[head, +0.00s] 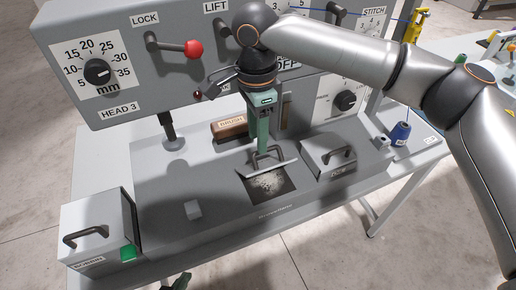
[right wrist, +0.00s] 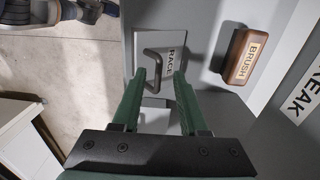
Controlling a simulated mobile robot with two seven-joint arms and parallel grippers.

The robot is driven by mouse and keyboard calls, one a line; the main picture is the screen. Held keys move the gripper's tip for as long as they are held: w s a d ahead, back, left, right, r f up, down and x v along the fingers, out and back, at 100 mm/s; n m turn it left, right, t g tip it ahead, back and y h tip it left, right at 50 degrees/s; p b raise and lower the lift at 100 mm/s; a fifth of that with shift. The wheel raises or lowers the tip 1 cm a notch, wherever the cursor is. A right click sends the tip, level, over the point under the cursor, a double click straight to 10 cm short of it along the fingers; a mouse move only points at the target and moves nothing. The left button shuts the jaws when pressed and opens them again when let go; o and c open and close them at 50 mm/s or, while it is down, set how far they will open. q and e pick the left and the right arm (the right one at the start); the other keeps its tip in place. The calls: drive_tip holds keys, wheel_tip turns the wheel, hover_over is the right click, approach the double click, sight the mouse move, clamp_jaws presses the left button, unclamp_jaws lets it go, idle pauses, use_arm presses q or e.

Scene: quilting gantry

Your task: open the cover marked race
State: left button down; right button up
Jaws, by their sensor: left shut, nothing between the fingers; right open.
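The cover marked RACE (right wrist: 172,40) is a grey plate with a dark bar handle (right wrist: 151,68), seen in the right wrist view. In the head view the cover (head: 272,168) is tilted up, its edge towards me, above a square opening (head: 271,184) with pale fluff inside. My right gripper (head: 264,150) points down at the handle. Its green fingers (right wrist: 161,72) are open, with the handle between or just beyond the tips; contact is unclear. My left gripper (head: 178,280) is shut and empty at the bottom edge of the head view, mostly cut off.
A wooden brush (head: 229,129) lies behind the opening. The control panel (head: 135,45) overhangs the back.

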drive_tip(key=s+a+r+b, duration=0.1)
drive_tip(key=s+r+b, duration=0.1)
drive_tip(key=s+r, duration=0.8)
drive_tip(key=s, duration=0.4)
drive_tip(key=shift+r, duration=0.15)
drive_tip(key=shift+a, duration=0.1)
